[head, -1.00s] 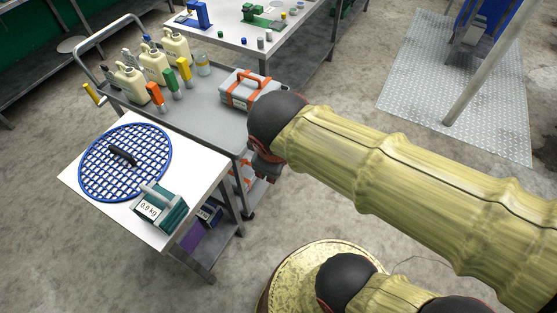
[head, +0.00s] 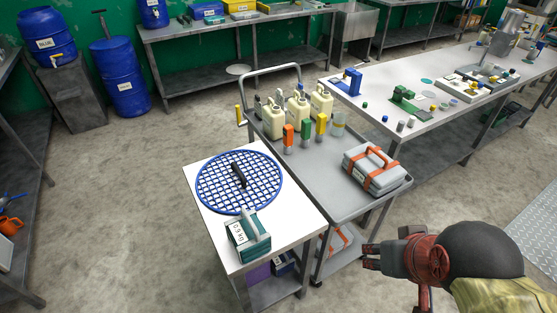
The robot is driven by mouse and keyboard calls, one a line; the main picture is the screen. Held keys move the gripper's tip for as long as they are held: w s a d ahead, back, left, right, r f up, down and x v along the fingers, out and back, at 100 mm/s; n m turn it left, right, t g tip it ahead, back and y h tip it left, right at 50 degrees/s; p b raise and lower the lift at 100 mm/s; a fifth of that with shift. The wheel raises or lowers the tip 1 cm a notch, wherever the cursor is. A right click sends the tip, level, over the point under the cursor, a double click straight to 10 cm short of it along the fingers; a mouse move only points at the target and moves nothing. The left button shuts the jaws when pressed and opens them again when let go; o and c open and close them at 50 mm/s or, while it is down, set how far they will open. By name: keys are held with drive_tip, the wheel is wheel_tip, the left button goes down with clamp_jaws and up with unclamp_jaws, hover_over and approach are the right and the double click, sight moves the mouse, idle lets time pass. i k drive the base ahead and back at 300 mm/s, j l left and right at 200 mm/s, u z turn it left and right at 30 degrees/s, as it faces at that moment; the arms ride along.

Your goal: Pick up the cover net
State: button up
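The cover net (head: 211,194) is a round blue grid disc with a blue rim. It lies flat on the white-topped table (head: 292,228), with a black handle (head: 238,175) across its middle. A green weight (head: 248,236) with a pale handle and a 0.9 kg label stands at its front edge; I cannot tell whether it touches the net. My gripper (head: 368,256) is at the lower right, beyond the table's right side and well apart from the net. Its dark fingers point left, and no object shows in them. Whether they are apart is unclear.
A grey cart (head: 330,170) stands behind and right of the white table, bearing cream jugs (head: 298,113), coloured bottles and a grey case (head: 375,170) with orange straps. A long white workbench (head: 440,105) is further right. Open concrete floor (head: 125,190) lies left.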

sight(235, 168)
drive_tip(key=j+z, duration=0.15)
drive_tip(key=j, duration=0.45)
drive_tip(key=k+j+z, duration=0.2)
drive_tip(key=j, duration=0.4)
drive_tip(key=i+j+z, duration=0.15)
drive_tip(key=j, duration=0.4)
drive_tip(key=i+j+z, duration=0.15)
drive_tip(key=j, duration=0.4)
drive_tip(key=j+z, duration=0.2)
drive_tip(key=j, duration=0.35)
drive_tip(key=i, duration=0.05)
